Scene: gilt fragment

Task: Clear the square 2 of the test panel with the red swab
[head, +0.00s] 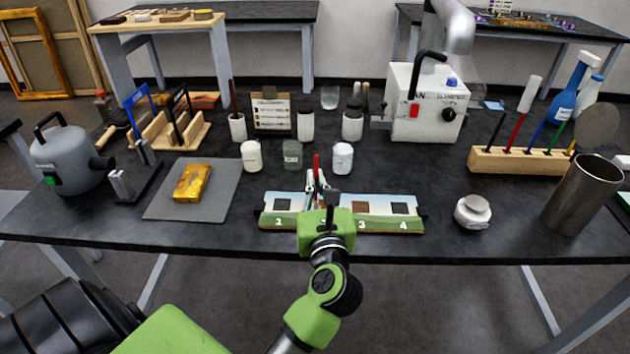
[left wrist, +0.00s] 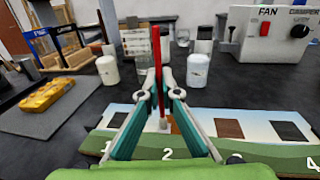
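The test panel (head: 378,222) lies near the front edge of the black table, numbered 1 to 4, with dark squares over a painted landscape. My left gripper (head: 318,186) is over the panel at square 2, shut on the upright red swab (head: 316,163). In the left wrist view the red swab (left wrist: 156,55) stands between the fingertips, and its pale lower end reaches down to the panel (left wrist: 200,145) just above the number 2. The fingers and swab mostly hide square 2; a little brown shows beside the swab. Whether the swab tip touches is unclear. My right gripper is not in view.
Several jars stand behind the panel, including a white one (head: 342,158). A gilt fragment (head: 192,183) lies on a grey mat (head: 222,199) at left. At right are a small round pot (head: 472,212), a steel cylinder (head: 583,195) and a wooden rack (head: 510,161) of sticks.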

